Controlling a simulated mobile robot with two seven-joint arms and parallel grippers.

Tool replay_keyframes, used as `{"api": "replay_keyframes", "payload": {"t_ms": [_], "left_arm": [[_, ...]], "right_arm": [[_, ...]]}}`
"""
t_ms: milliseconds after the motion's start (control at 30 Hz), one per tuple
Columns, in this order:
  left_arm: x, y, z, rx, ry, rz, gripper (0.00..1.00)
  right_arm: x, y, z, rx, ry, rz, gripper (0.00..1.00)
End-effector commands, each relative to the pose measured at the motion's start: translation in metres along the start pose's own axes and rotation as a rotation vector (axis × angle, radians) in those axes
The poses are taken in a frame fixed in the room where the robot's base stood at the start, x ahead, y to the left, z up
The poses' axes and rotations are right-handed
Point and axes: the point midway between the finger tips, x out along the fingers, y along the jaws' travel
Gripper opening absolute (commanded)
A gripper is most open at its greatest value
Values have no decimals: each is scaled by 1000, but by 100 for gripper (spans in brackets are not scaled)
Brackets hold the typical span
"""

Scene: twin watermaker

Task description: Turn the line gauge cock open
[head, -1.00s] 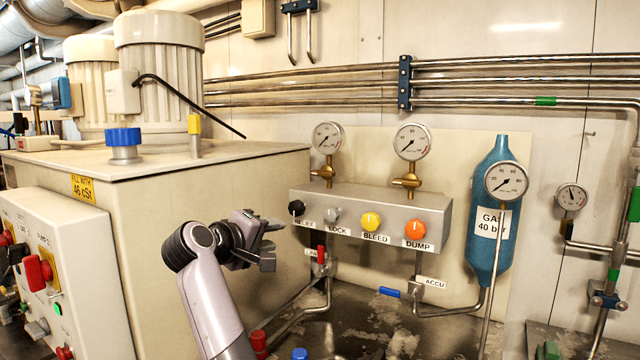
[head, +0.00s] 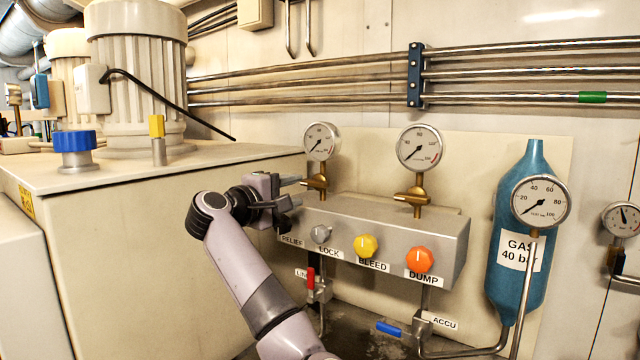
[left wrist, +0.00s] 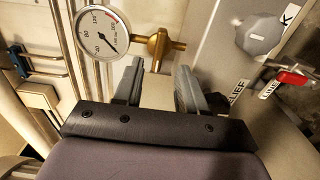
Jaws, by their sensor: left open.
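The line gauge cock is most likely the brass cock (head: 316,184) under the left gauge (head: 321,142) on the grey valve block (head: 375,225). Its brass body also shows in the left wrist view (left wrist: 158,48), just beyond the fingertips, with a crossbar reaching right. My left gripper (head: 296,191) is open and empty, at the block's left end beside the cock. In the left wrist view its two fingers (left wrist: 158,78) point toward the cock, apart from it as far as I can tell. The black relief knob is mostly hidden behind the gripper. My right gripper is not in view.
A second gauge (head: 419,148) on a similar brass cock (head: 412,195) stands to the right. Lock (head: 321,234), bleed (head: 366,245) and dump (head: 419,260) knobs project from the block's front. Below are a red lever (head: 310,278) and a blue lever (head: 389,328). A blue gas bottle (head: 516,260) stands right.

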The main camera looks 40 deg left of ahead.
Motion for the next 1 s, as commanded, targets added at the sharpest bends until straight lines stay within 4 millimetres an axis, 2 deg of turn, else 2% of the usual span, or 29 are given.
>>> {"api": "replay_keyframes", "payload": {"t_ms": [500,700,967,1000], "left_arm": [[58,1,0,-1,-1,-1,40],[68,0,0,0,0,0,40],[69,0,0,1,0,0,40],[69,0,0,1,1,0,34]], "right_arm": [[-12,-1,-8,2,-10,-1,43],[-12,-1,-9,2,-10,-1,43],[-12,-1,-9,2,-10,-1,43],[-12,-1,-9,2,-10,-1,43]]}}
